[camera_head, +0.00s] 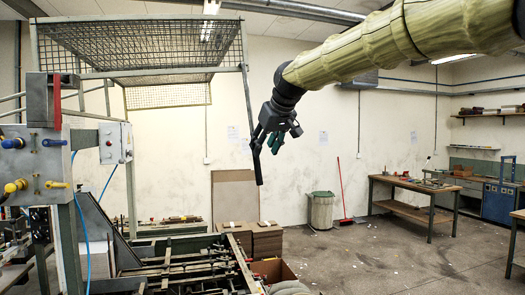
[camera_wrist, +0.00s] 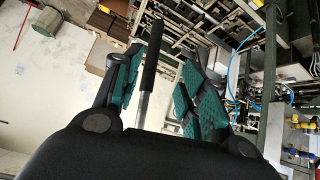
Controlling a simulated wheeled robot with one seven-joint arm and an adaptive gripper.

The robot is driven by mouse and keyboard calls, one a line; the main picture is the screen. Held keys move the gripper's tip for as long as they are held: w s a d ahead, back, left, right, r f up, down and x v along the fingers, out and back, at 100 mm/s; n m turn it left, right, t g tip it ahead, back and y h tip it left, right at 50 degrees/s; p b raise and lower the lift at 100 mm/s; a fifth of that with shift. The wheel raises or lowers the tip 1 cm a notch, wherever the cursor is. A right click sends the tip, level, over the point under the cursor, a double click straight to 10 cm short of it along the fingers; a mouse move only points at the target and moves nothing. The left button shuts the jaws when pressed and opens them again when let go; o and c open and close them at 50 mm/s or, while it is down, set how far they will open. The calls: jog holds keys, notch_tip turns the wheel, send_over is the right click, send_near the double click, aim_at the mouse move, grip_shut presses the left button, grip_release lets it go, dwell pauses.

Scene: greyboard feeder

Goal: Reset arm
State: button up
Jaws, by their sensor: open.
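My gripper (camera_head: 268,143) hangs from my arm near the middle of the head view, in front of the pale wall. Its fingers with green pads are apart in the wrist view (camera_wrist: 162,75). A lever with a black grip (camera_head: 258,168) hangs down from the wire-mesh frame, and my gripper overlaps it in the head view. In the wrist view the black grip (camera_wrist: 152,58) and its metal rod show between the fingers. I cannot tell whether a finger touches it. The rod's near end is hidden behind the gripper body.
The feeder machine (camera_head: 185,265) fills the lower left, under the wire-mesh frame (camera_head: 140,45). A control box (camera_head: 115,143) stands at the left. Brown board stacks (camera_head: 265,243) and a bin (camera_head: 321,212) stand beyond. A workbench (camera_head: 415,186) is right; open floor lies before it.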

jog(key=shift+w, duration=0.1)
notch_tip(320, 180, down, 52)
jog(key=d+m+g+b, duration=0.2)
jog(key=g+b, duration=0.1)
jog(key=b, duration=0.2)
jog(key=s+d+f+g+b, duration=0.1)
jog(key=s+f, duration=0.3)
jog(key=f, duration=0.5)
jog(key=s+d+f+b, duration=0.1)
jog(key=s+f, duration=0.3)
jog(key=f, duration=0.4)
jog(key=s+d+f+m+g+h+b, duration=0.1)
jog(key=s+d+f+b, duration=0.15)
jog(key=s+f, duration=0.9)
jog(key=s+d+f+m+g+b, duration=0.15)
jog(key=s+d+f, duration=0.25)
jog(key=s+f, duration=0.8)
jog(key=s+d+f+b, duration=0.1)
jog(key=s+d+f, duration=0.1)
jog(key=s, duration=0.6)
jog(key=s+d+f+m+g+h+b, duration=0.1)
jog(key=s+d+f, duration=0.1)
jog(key=s+f, duration=0.3)
jog(key=s+d+f+g+h+b, duration=0.1)
jog(key=s+f, duration=0.3)
jog(key=s, duration=0.9)
jog(key=shift+s+d+b, duration=0.15)
jog(key=shift+d+b, duration=0.4)
jog(key=shift+d, duration=0.05)
